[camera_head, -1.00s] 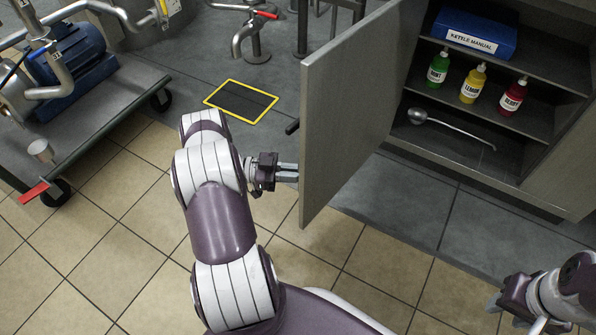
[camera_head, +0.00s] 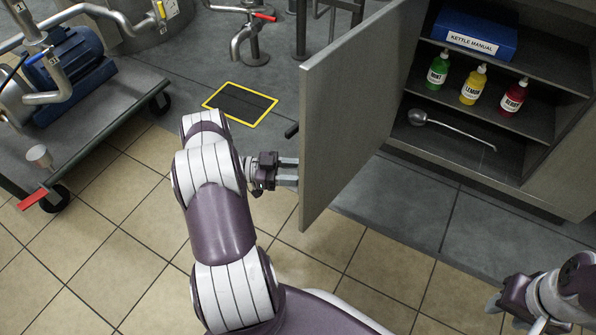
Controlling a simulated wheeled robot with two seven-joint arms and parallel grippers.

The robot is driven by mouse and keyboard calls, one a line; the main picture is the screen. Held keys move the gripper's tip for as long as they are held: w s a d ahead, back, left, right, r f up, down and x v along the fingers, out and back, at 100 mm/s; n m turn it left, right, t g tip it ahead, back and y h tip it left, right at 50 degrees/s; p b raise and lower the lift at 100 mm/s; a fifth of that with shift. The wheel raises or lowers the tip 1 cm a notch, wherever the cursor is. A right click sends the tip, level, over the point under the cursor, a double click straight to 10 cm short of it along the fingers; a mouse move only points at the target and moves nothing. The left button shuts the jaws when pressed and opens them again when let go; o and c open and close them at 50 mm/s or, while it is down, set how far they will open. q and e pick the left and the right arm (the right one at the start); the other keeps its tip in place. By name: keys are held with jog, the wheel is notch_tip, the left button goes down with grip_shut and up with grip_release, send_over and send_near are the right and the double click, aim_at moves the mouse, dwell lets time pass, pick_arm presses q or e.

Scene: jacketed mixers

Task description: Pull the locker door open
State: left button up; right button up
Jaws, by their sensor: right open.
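The grey locker door (camera_head: 350,110) stands swung wide open at the middle of the head view. The locker (camera_head: 575,165) behind it shows its open inside. A dark handle end (camera_head: 291,130) sticks out past the door's left edge. My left gripper (camera_head: 287,172) is at the door's left edge, below that handle end. Its fingertips run out of sight behind the door, so I cannot tell their gap or whether they touch the door. My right gripper (camera_head: 508,312) is open and empty over the floor at the bottom right.
Locker shelves hold a blue kettle manual (camera_head: 478,30), green (camera_head: 437,70), yellow (camera_head: 472,86) and red (camera_head: 511,98) bottles, and a ladle (camera_head: 450,127). A pump cart (camera_head: 110,110) stands left. A yellow-edged floor plate (camera_head: 240,104) lies behind my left arm. Tiled floor is clear in front.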

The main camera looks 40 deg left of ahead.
pick_arm(q)
jog(key=shift+s, duration=0.1)
dwell(0.4)
jog(key=shift+a, duration=0.15)
jog(key=p+v, duration=0.2)
jog(key=v, duration=1)
jog(key=shift+s+a, duration=0.2)
jog(key=shift+f, duration=0.1)
